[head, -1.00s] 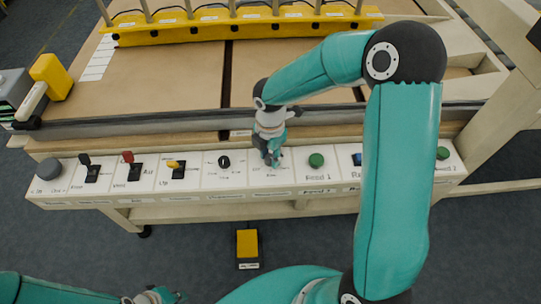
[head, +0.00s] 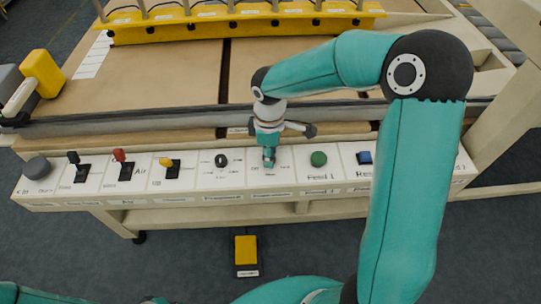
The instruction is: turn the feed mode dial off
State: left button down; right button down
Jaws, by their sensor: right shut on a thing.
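My right gripper (head: 269,160) points down at the control panel (head: 235,178), between a small black dial (head: 221,160) and the green button (head: 318,158). It is shut on a knob, which I take to be the feed mode dial. The fingers hide the knob, so I cannot tell where its pointer stands. Small print shows on the panel around the fingertips, with "Off" seeming to be at the left. Only a sliver of what may be my left gripper shows at the bottom edge.
Left on the panel are a grey knob (head: 37,167) and black, red (head: 119,155) and yellow (head: 165,161) levers. A blue button (head: 364,157) sits right of the green one. A yellow block (head: 246,251) lies on the floor. A grey bar (head: 150,122) runs behind the panel.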

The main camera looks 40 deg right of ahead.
jog(key=m+b, duration=0.2)
jog(key=m, duration=0.3)
jog(key=shift+m, duration=0.3)
jog(key=m+b, duration=0.1)
jog(key=m, duration=0.4)
jog(key=shift+b, duration=0.35)
jog(key=shift+m, duration=0.3)
jog(key=c, duration=0.8)
grip_release()
jog(key=shift+r, duration=0.15)
notch_tip(320, 180, up, 12)
jog(key=shift+f, duration=0.15)
